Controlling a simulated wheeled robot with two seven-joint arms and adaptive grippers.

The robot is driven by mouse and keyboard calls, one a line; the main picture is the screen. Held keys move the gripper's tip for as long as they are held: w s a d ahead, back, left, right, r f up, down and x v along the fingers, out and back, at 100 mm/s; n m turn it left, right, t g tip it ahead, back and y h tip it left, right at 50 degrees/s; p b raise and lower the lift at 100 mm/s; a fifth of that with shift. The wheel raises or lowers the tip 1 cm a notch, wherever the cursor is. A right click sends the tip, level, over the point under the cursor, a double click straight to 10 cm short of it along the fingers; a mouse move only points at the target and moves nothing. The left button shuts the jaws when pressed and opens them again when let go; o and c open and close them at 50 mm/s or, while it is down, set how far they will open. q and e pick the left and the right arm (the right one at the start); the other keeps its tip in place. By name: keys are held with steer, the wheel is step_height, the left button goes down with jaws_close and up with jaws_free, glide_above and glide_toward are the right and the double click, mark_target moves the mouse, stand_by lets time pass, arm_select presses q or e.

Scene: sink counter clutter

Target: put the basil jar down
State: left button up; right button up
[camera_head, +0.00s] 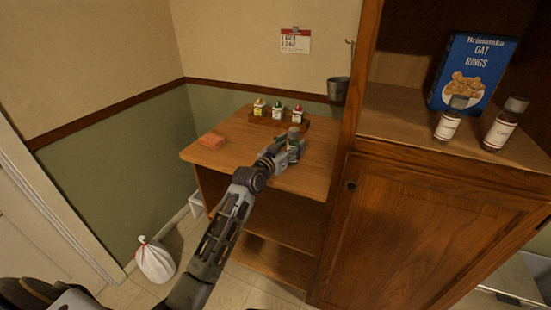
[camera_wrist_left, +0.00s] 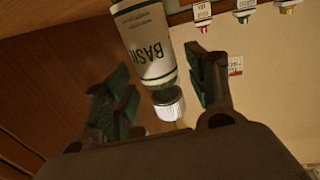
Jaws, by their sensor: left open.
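The basil jar (camera_head: 293,150) shows next to my left gripper, over the wooden top of the small cart (camera_head: 235,150). It looks upright and seems to stand on the top, though its base is partly hidden by the gripper. My left gripper (camera_head: 280,148) is open. In the left wrist view its dark green fingers (camera_wrist_left: 158,75) lie on either side of the jar, with a gap on the right. My right gripper is not in view.
A rack (camera_head: 270,122) with several small spice shakers stands behind the jar. An orange-red block (camera_head: 211,140) lies at the cart's left. A tall wooden cabinet (camera_head: 420,220) closes the right side, with a cereal box (camera_head: 472,72) and two bottles. The cart's front left is clear.

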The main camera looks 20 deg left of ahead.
arm_select(q)
steer(key=shift+v, duration=4.95)
steer(key=shift+s, duration=0.1)
